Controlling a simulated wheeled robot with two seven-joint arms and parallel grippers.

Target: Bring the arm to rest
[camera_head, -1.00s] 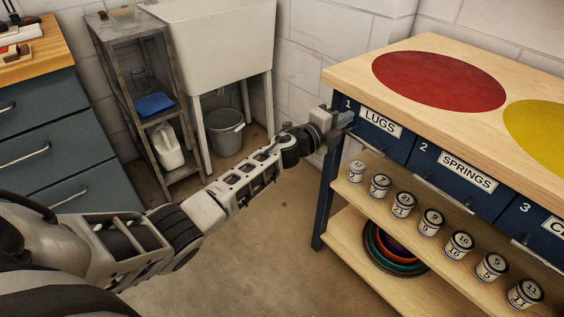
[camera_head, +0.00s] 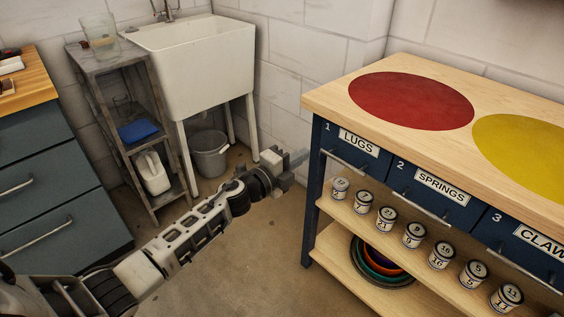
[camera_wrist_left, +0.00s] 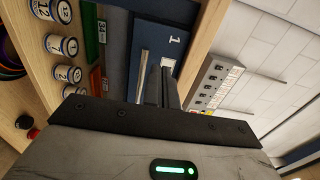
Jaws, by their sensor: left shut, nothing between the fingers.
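My left arm (camera_head: 190,230) reaches in from the lower left in the head view. Its gripper (camera_head: 297,158) is just left of the bench's front left corner, apart from drawer 1 (camera_head: 352,152) marked LUGS. The fingers are shut and empty. In the left wrist view the shut fingers (camera_wrist_left: 162,87) point toward the front of drawer 1 (camera_wrist_left: 160,50), with its handle beside them. My right gripper shows in neither view.
The wooden bench (camera_head: 330,98) has red and yellow discs on top, a SPRINGS drawer (camera_head: 430,190) and several cans on a shelf (camera_head: 390,235). A sink (camera_head: 200,65), grey rack (camera_head: 90,62) and bucket (camera_head: 209,155) stand behind. Open floor lies between bench and blue cabinet (camera_head: 50,190).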

